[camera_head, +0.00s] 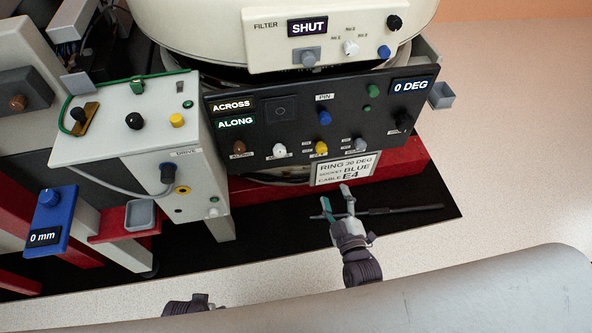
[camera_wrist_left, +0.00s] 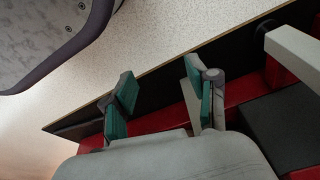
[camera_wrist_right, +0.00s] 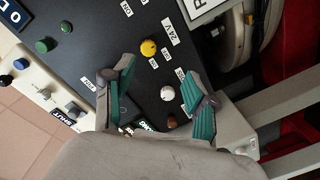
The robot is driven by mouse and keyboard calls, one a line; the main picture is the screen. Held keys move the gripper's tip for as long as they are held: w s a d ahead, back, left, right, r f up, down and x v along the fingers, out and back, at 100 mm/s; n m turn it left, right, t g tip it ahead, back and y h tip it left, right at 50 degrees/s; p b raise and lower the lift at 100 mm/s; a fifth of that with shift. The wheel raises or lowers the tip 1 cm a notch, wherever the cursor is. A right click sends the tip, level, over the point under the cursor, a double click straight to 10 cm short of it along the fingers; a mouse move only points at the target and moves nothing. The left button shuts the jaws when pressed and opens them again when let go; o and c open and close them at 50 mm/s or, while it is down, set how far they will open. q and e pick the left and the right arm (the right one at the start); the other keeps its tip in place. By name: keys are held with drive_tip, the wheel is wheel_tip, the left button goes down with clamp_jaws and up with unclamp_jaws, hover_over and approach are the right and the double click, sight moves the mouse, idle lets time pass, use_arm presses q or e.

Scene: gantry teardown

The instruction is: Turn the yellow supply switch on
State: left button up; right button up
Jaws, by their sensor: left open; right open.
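A yellow knob (camera_head: 321,148) sits in the lower row of the black panel (camera_head: 290,85). In the right wrist view this yellow knob (camera_wrist_right: 148,47) stands beside a "24 V" label, beyond my fingertips. Another yellow knob (camera_head: 177,120) is on top of the pale drive box (camera_head: 105,140); no supply label is readable on either. My right gripper (camera_head: 340,192) is open and empty, below the panel in the head view; a white knob (camera_wrist_right: 167,93) shows between its fingers (camera_wrist_right: 160,76). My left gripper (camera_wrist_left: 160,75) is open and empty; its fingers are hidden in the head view.
A placard (camera_head: 345,169) hangs under the panel on a red beam (camera_head: 400,160). A dark rod (camera_head: 405,209) lies on the black mat (camera_head: 290,230). White (camera_head: 279,150) and brown (camera_head: 238,148) knobs are left of the panel's yellow one. Pale floor is clear at right.

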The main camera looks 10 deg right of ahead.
sight(322, 152)
drive_tip(key=shift+t, duration=0.4)
drive_tip(key=w, duration=0.4)
drive_tip(key=w+r+b, duration=0.1)
drive_tip(key=w, duration=0.3)
drive_tip(key=w+b, duration=0.1)
drive_tip(key=w, duration=0.4)
drive_tip(key=shift+a+r, duration=0.35)
use_arm(q)
wheel_tip(322, 152, up, 9)
drive_tip(key=w, duration=0.2)
drive_tip(key=shift+r+t, duration=0.15)
drive_tip(key=shift+t, duration=0.15)
use_arm(e)
drive_tip(key=shift+w, duration=0.7)
use_arm(q)
drive_tip(key=shift+w, duration=0.1)
use_arm(e)
clamp_jaws()
